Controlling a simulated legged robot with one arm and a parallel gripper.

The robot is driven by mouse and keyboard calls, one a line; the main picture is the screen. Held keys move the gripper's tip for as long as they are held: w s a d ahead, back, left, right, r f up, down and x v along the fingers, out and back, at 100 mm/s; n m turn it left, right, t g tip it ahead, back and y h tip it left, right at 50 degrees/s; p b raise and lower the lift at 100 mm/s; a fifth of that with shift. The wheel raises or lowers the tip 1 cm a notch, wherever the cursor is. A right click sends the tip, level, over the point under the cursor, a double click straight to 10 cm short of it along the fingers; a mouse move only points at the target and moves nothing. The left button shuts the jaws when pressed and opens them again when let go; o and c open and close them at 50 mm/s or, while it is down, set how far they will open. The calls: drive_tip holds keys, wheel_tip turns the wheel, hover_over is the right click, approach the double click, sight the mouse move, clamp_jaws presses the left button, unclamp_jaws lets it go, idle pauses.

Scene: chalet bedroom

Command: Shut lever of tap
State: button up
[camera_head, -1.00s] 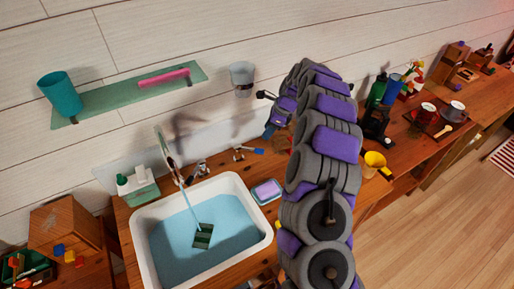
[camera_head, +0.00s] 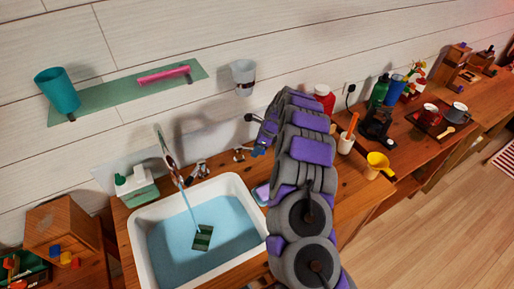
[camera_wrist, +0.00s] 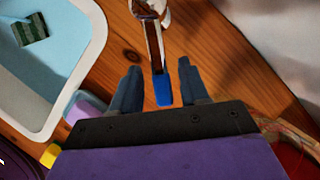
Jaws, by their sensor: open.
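The tap (camera_head: 165,150) stands behind the white sink, and a stream of water runs from it into the basin. A chrome lever (camera_head: 239,155) with a blue tip (camera_wrist: 163,90) sits on the counter to the right of the tap; another chrome fitting (camera_head: 200,171) is between them. In the wrist view, my gripper (camera_wrist: 158,68) is open, with one dark finger on each side of the lever's blue end. I cannot tell whether either finger touches it. In the head view, my arm hides most of the gripper.
A wall cup (camera_head: 243,78) and a green shelf (camera_head: 120,98) are above.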

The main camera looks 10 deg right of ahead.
drive_tip(key=shift+c, duration=0.2)
clamp_jaws()
